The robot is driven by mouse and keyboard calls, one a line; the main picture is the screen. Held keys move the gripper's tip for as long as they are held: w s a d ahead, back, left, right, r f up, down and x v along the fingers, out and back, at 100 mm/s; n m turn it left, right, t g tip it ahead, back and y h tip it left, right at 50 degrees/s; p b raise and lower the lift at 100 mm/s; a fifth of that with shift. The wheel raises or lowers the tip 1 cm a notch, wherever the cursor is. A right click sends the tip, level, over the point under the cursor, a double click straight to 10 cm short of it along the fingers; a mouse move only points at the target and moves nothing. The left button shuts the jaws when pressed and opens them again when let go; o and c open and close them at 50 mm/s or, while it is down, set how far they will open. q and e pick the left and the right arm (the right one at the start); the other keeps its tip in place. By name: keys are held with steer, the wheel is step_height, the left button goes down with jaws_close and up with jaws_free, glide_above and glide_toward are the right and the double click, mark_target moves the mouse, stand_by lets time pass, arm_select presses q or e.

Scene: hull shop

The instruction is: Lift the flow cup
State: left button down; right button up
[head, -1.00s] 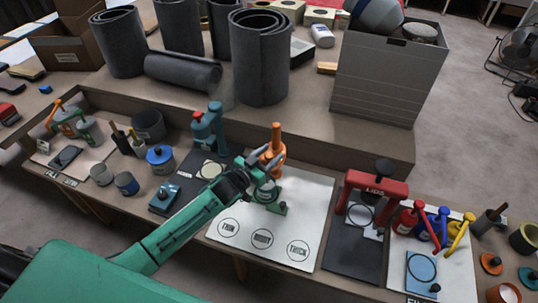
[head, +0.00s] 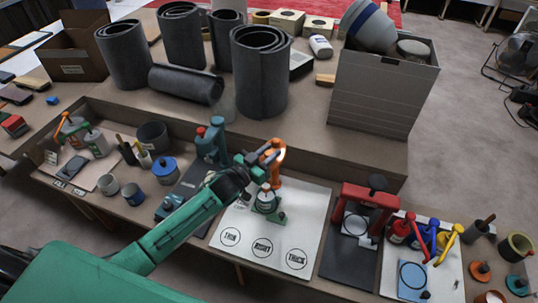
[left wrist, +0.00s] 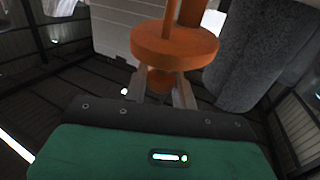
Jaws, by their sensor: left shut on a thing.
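The orange piece (head: 273,158), which I take to be the flow cup, is at my left gripper (head: 262,161) above the white mat. In the left wrist view the flow cup (left wrist: 174,45) shows as a wide disc with a rod above it and a rounded part below. My left gripper (left wrist: 161,88) is shut on that rounded lower part. Under the gripper, a green-based stand (head: 270,214) with a white vessel (head: 266,198) is on the mat. The gripper hides part of the cup. My right gripper is not in view.
The white mat (head: 290,237) has circles marked THIN, RIGHT and THICK along its front. A red press-like frame (head: 366,197) stands to the right.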

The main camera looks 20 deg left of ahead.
arm_select(q)
step_height(320, 180, up, 4)
steer(key=shift+f+p, duration=0.25)
steer(key=shift+p, duration=0.55)
steer(key=shift+w, duration=0.1)
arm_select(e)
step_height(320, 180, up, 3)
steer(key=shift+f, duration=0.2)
arm_select(q)
steer(key=shift+r, duration=0.1)
steer(key=c, duration=1.2)
jaws_free()
steer(key=shift+o, duration=0.2)
steer(key=shift+s+a+f, duration=0.1)
steer(key=shift+s+f, duration=0.1)
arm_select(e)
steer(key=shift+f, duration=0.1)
arm_select(q)
steer(key=shift+s+a, duration=0.1)
steer(key=shift+s, duration=0.2)
steer(key=b+v, duration=0.2)
steer(key=v, duration=1.1)
steer(key=shift+b, duration=0.35)
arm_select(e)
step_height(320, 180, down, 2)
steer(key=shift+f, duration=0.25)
arm_select(q)
steer(key=shift+r, duration=0.1)
